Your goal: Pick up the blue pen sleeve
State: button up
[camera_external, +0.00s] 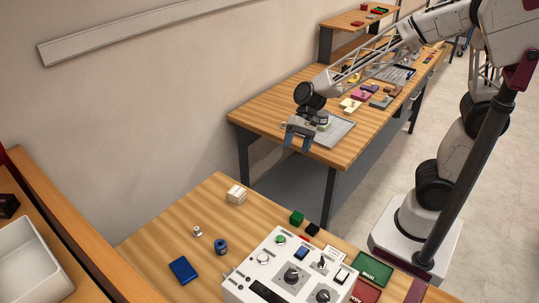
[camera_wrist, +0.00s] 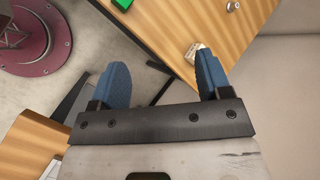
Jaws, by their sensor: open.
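Two blue things lie on the near wooden table in the external view: a flat blue rectangular piece (camera_external: 183,269) and, to its upper right, a short blue cylinder (camera_external: 221,247). I cannot tell for sure which is the pen sleeve. My gripper (camera_external: 298,144) is open and empty, raised well above the near table's far side, away from both blue pieces. In the wrist view my gripper's two blue fingers (camera_wrist: 160,68) are spread wide with nothing between them. Neither blue piece shows clearly in the wrist view.
A cluttered bench (camera_external: 262,119) stands behind.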

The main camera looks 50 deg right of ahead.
jog(key=w+a+f+m+g+y, duration=0.1)
jog(key=w+a+f+m, duration=0.1)
jog(key=a+f, duration=0.35)
jog(key=w+a+f+m+y, duration=0.2)
jog(key=w+a, duration=0.1)
jog(key=a, duration=0.6)
jog(key=m+y, duration=0.2)
jog(key=m, duration=0.4)
send_near(220, 246)
jog(key=shift+w+a+f, duration=0.1)
jog(key=shift+a+f, duration=0.2)
jog(key=shift+f, duration=0.25)
jog(key=shift+a+f, duration=0.3)
jog(key=shift+f, duration=0.3)
jog(key=shift+x, duration=1.3)
jog(key=shift+x, duration=2.55)
jog(key=shift+a+r, duration=0.1)
jog(key=shift+r, duration=0.05)
